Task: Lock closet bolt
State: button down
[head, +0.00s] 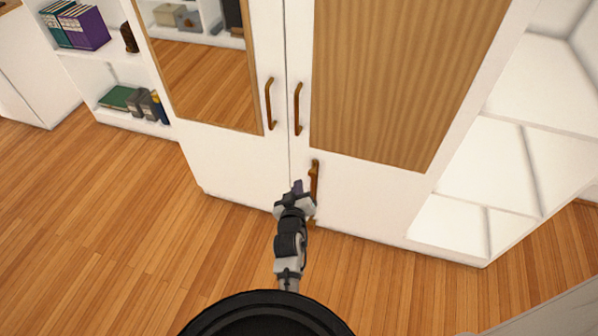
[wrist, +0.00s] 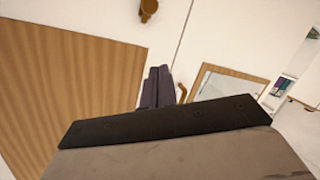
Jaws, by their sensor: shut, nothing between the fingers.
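The white closet (head: 240,165) has two shut doors that meet at a vertical seam. The brown bolt (head: 314,178) is upright on the lower part of the right door, close to the seam. Part of a brown fitting, probably the bolt, shows at the top edge of the wrist view (wrist: 148,9). My gripper (head: 297,187) is in front of the lower doors, just left of the bolt, and partly covers it. Its dark fingers are together and empty in the wrist view (wrist: 157,87). I cannot tell whether they touch the bolt or the door.
Two brown door handles, left (head: 269,104) and right (head: 298,108), stand out above the bolt. A mirror (head: 205,70) is on the left door and a wood panel (head: 390,75) on the right. A bookshelf (head: 100,75) stands left. The wooden floor (head: 110,210) is clear.

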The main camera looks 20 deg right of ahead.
jog(key=shift+d, duration=0.1)
jog(key=w+d+f+p, duration=0.1)
jog(key=w+d+f, duration=0.4)
jog(key=w, duration=0.3)
jog(key=shift+w+d+f, duration=0.2)
jog(key=shift+d+f, duration=0.05)
jog(key=shift+f, duration=0.15)
dwell(0.4)
notch_tip(320, 180, down, 5)
jog(key=b, duration=0.4)
jog(key=shift+r, duration=0.1)
